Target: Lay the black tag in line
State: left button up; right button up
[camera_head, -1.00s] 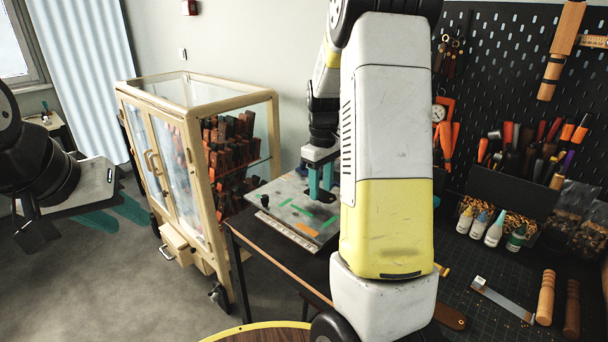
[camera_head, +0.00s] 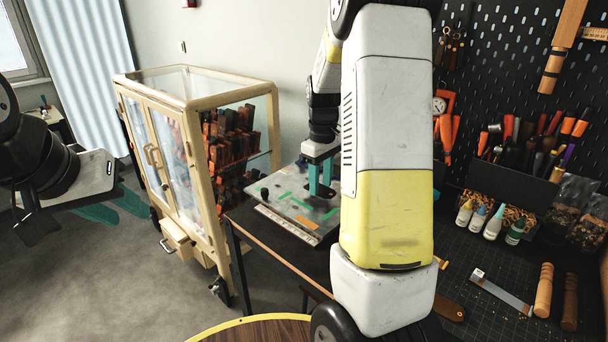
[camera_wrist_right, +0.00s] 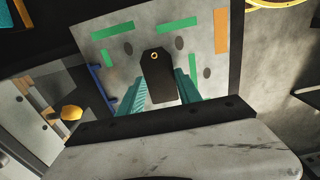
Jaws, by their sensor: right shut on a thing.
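The black tag (camera_wrist_right: 158,82), a dark piece with clipped corners and a brass eyelet, shows in the right wrist view. It sits between the teal fingers of my right gripper (camera_wrist_right: 160,94), which is shut on it. In the head view the right gripper (camera_head: 320,180) points down over the grey board (camera_head: 268,208); the tag cannot be made out there. The board carries green strips (camera_wrist_right: 172,24), an orange patch (camera_wrist_right: 221,30) and dark oval spots. Whether the tag touches the board is unclear. My left gripper (camera_head: 116,207) hangs at the left, its teal fingers apart and empty.
A cream glass-fronted cabinet (camera_head: 188,120) stands left of the board's dark table. A small black knob (camera_head: 264,192) is at the board's left edge. My right arm hides the middle of the head view. The bench at right holds tools and small bottles (camera_head: 492,227).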

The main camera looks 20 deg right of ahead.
jog(key=shift+f, duration=1.1)
jog(key=o, duration=1.2)
jog(key=shift+c, duration=0.8)
jog(key=shift+r, duration=3.5)
